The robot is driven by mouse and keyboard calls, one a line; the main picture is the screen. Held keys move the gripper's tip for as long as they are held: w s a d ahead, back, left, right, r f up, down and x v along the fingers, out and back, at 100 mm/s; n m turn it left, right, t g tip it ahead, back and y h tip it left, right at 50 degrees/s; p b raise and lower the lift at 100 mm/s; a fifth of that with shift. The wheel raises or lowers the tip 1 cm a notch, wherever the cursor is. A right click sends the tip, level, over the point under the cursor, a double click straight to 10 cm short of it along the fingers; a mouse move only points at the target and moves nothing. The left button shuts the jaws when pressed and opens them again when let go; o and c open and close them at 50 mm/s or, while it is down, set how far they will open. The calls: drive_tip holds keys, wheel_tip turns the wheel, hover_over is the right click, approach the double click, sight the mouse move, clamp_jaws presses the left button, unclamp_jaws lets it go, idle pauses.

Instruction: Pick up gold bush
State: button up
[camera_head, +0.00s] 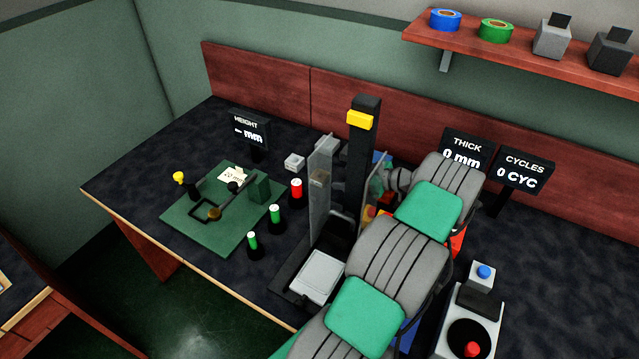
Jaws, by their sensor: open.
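A small gold-brown piece (214,212), which looks like the gold bush, sits at the front of a green plate (180,217) on the left part of the dark bench. It is beside a thin dark frame on that plate. My grey and green arm reaches from the bottom centre up to the right, well to the right of the gold piece. Nothing covers the gold piece.
A black column with a yellow block (360,120) and upright grey plates (320,205) stand between my arm and the plate.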

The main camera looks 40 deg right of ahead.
drive_tip(key=p+x, duration=0.1)
drive_tip(key=x, duration=0.6)
drive_tip(key=shift+w+a+f, duration=0.1)
drive_tip(key=shift+w+f, duration=0.1)
drive_tip(key=shift+w, duration=0.1)
drive_tip(key=shift+c, duration=0.2)
clamp_jaws()
